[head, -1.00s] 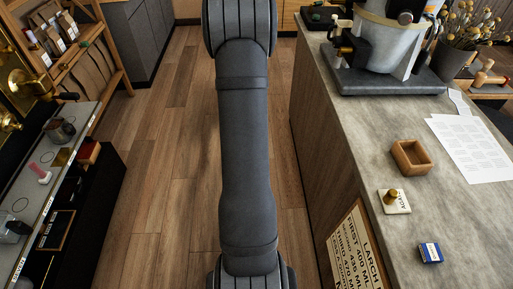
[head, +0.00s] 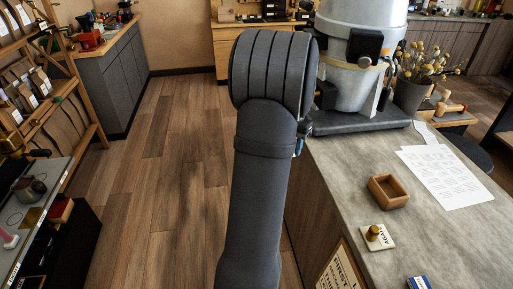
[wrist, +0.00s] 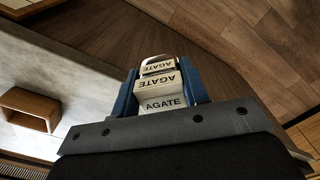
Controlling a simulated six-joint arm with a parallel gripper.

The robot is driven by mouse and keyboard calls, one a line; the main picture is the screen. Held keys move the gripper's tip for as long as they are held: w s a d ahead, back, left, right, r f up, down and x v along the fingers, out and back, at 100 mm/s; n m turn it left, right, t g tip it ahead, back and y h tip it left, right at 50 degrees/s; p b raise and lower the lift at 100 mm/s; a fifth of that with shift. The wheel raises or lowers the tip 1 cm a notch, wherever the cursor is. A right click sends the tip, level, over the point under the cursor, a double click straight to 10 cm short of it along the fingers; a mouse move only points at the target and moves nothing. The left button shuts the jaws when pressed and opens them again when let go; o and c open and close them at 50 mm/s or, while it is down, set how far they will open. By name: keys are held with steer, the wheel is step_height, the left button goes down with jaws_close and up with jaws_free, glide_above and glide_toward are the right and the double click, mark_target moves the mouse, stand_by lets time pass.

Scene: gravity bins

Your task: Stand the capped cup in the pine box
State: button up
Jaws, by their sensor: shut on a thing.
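My gripper (wrist: 160,92) has its blue fingers shut on a pale, blocky thing marked AGATE in black, which appears to be the capped cup (wrist: 160,103). A bright rim or loop shows at its far end. Its cap cannot be told clearly. In the head view my arm hides the held cup, and only a blue sliver of the gripper shows beside the arm. The pine box (head: 388,192) is an open, square wooden box on the grey counter. It also shows at left in the wrist view (wrist: 30,108), apart from my gripper.
On the counter (head: 350,170) a pale AGATE card (head: 379,237) bears a small brass piece. A blue box (head: 419,283), a printed sheet (head: 447,177), a large grey machine (head: 352,70) and a vase of dried flowers (head: 411,95) stand around.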

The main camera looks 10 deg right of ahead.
mark_target(388, 185)
steer(key=s+d+r+m, duration=0.1)
steer(key=s+d+m, duration=0.2)
steer(key=s+d, duration=0.5)
steer(key=s+d+r+m, duration=0.2)
steer(key=s+d, duration=0.5)
steer(key=d, duration=0.2)
steer(key=s+d+r+m, duration=0.1)
steer(key=s+d+m, duration=0.2)
steer(key=s+d, duration=0.5)
steer(key=shift+s+d+r+m, duration=0.2)
steer(key=shift+s+d+m, duration=0.15)
steer(key=shift+d, duration=0.2)
steer(key=shift+f, duration=0.1)
steer(key=shift+f, duration=1.95)
steer(key=shift+w+a+f, duration=0.1)
steer(key=shift+w, duration=1.15)
steer(key=shift+w+a+f, duration=0.1)
steer(key=shift+w, duration=1.15)
steer(key=shift+f, duration=2.15)
